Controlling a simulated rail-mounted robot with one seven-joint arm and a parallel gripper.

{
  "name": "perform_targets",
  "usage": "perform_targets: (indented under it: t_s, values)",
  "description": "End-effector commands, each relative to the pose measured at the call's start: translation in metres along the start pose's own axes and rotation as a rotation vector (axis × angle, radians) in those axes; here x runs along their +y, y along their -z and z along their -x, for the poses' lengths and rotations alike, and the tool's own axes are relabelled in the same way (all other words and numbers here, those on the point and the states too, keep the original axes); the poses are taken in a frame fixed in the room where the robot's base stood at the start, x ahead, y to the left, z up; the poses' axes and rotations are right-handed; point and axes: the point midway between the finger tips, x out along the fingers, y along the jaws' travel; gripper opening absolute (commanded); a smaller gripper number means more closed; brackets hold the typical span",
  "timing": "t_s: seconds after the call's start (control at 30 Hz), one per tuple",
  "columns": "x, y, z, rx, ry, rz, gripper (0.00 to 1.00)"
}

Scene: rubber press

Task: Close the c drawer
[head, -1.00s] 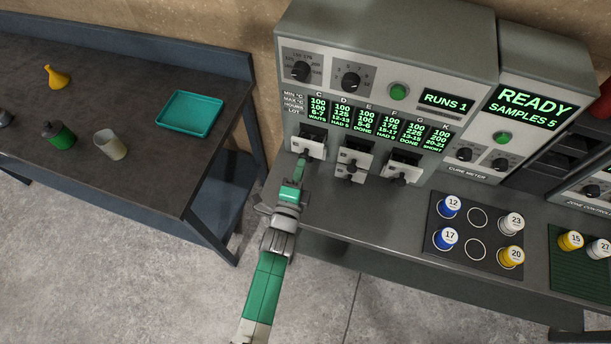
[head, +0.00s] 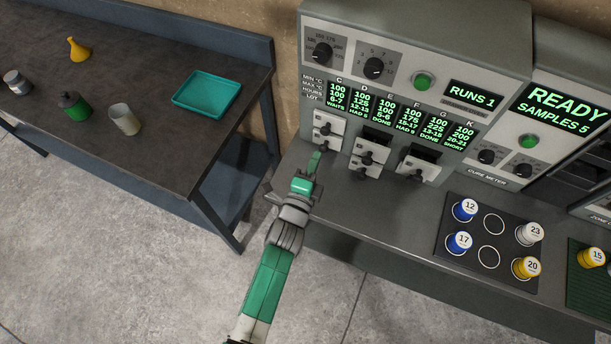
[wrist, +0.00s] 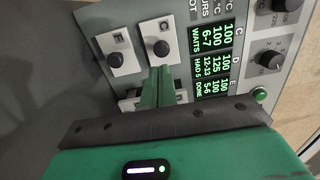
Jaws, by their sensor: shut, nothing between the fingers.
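The c drawer (head: 328,121) is a white front with a black knob at the upper left of the drawer group. In the head view it sits flush with the machine face, with no dark opening above it. In the wrist view its front (wrist: 153,34) with the letter C also looks flush beside the F drawer (wrist: 118,50). My gripper (head: 317,156) is shut and empty in front of these drawers. In the wrist view its closed green fingers (wrist: 160,74) point at the c drawer's knob; whether they touch it I cannot tell.
To the right, a drawer (head: 374,147) under D and E and another (head: 418,169) under G stand out with dark openings. A sample mat (head: 490,215) with numbered pots lies on the bench. A side table (head: 150,75) holds a teal tray (head: 207,93). Open floor lies between.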

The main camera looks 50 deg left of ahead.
Motion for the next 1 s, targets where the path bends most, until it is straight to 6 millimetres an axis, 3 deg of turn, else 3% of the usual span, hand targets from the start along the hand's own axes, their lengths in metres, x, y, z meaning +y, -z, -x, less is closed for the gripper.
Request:
perform_targets:
  t_s: [0.03, 0.2, 0.4, 0.9, 0.97, 1.0]
  values:
    - [0.002, 0.000, 0.016, 0.002, 0.000, -0.001, 0.00]
    - [0.003, 0.000, 0.056, 0.000, 0.001, -0.001, 0.00]
    - [0.000, 0.001, 0.080, 0.001, 0.004, -0.001, 0.00]
    - [-0.001, 0.001, 0.083, 0.002, 0.005, 0.000, 0.00]
    - [-0.015, 0.007, 0.075, 0.010, 0.021, 0.027, 0.00]
    - [-0.033, 0.015, 0.066, 0.021, 0.040, 0.068, 0.00]
